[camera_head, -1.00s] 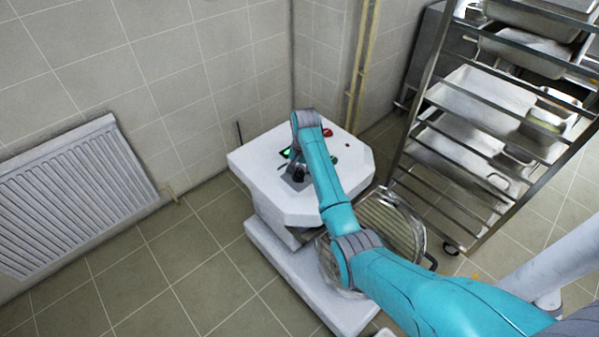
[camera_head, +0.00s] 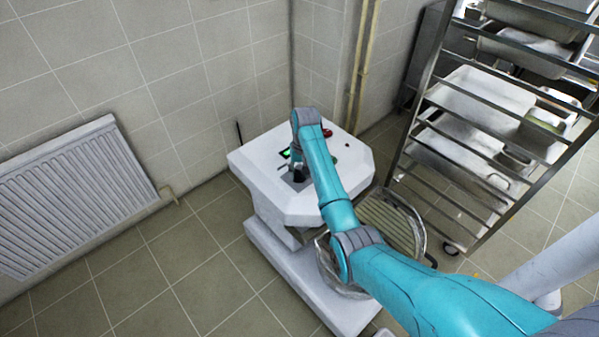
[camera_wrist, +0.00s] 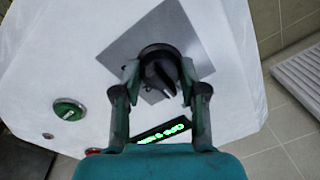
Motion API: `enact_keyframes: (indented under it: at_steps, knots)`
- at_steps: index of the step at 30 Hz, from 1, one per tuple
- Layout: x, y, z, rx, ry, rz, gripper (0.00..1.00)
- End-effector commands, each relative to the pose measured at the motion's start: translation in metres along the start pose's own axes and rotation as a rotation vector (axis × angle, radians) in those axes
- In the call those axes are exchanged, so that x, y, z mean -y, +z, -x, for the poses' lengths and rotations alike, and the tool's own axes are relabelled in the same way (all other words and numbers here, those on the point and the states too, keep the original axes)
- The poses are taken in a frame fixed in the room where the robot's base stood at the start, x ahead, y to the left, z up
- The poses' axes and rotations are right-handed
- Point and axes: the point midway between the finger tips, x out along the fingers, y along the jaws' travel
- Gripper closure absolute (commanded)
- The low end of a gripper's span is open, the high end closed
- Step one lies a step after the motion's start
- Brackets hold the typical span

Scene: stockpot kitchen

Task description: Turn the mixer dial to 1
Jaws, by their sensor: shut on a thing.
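The white mixer (camera_head: 270,190) stands in the corner with my arm reaching over its top. In the wrist view its black round dial (camera_wrist: 158,72) sits on a grey square plate (camera_wrist: 183,28). My gripper (camera_wrist: 159,80) has one finger on each side of the dial and is shut on it. A pale pointer mark shows on the dial, but no numbers can be read around it. A green lit display (camera_wrist: 160,132) is next to the dial, partly covered by my gripper. In the head view my gripper (camera_head: 299,172) is small and the dial is hidden.
A green button (camera_wrist: 69,110) and a red button (camera_wrist: 94,151) are on the mixer top. A metal rack (camera_head: 440,100) with trays stands at right, a radiator (camera_head: 75,190) at left. A round wire guard (camera_head: 395,222) is below the mixer top. Floor at front left is clear.

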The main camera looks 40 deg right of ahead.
Motion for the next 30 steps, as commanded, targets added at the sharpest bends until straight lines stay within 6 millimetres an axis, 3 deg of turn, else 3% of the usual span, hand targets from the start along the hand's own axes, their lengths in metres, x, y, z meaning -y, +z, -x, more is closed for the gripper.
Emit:
enact_keyframes:
  at_steps: [8,9,12,23,30]
  knots:
    - [0.0,0.0,-0.001,0.001,0.0,0.002,0.93]
    - [0.0,0.0,-0.001,0.001,0.001,0.001,0.56]
    - [0.0,0.0,-0.001,0.001,0.001,0.001,0.33]
    - [0.0,0.0,0.004,-0.001,0.0,0.001,0.33]
    - [0.0,-0.001,0.036,-0.003,0.0,0.0,0.33]
